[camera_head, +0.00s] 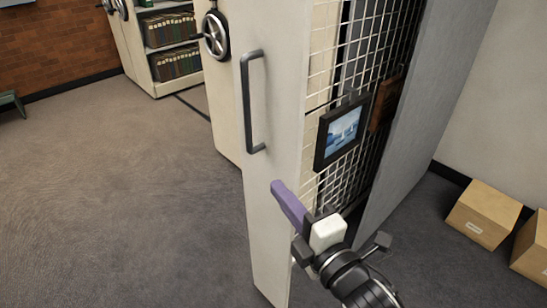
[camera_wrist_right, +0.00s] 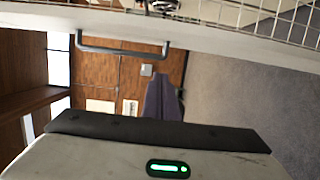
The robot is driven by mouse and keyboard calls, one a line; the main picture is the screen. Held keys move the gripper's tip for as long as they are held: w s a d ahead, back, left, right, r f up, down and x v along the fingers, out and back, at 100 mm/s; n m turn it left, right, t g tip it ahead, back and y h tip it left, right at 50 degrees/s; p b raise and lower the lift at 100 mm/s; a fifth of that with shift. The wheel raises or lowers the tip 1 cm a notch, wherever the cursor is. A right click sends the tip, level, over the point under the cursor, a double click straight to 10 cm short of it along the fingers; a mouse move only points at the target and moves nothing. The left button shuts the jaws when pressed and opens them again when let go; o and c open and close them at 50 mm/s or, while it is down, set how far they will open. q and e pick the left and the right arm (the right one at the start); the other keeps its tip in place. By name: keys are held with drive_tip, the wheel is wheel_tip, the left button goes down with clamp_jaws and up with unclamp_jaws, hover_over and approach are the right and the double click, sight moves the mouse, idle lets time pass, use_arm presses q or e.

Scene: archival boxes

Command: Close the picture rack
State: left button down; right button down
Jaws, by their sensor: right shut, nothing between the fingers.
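The picture rack (camera_head: 275,75) is a pulled-out upright panel with a pale front face and wire mesh behind it. A dark bar handle (camera_head: 249,105) is fixed upright on the front face; it also shows in the right wrist view (camera_wrist_right: 122,49). A framed blue picture (camera_head: 341,133) and a brown frame (camera_head: 385,103) hang on the mesh. My right gripper (camera_head: 284,197) has purple fingers, shut and empty, below and right of the handle at the front panel's right edge. I cannot tell whether it touches the panel. My left gripper is out of view.
A grey panel (camera_head: 425,130) stands right of the mesh. Cardboard boxes (camera_head: 483,213) sit on the floor at right. A cream cabinet with a handwheel (camera_head: 216,36) is behind the rack, and shelves of files (camera_head: 175,63) stand farther back.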

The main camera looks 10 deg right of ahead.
sight(274, 157)
drive_tip(key=x, duration=1)
drive_tip(key=shift+r, duration=0.15)
drive_tip(key=w+d, duration=0.1)
drive_tip(key=d, duration=0.2)
drive_tip(key=shift+w+p, duration=0.3)
drive_tip(key=shift+w, duration=0.05)
drive_tip(key=shift+w+d, duration=0.15)
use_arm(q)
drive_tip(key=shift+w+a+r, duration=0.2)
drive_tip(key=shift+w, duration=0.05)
use_arm(e)
drive_tip(key=shift+d, duration=0.1)
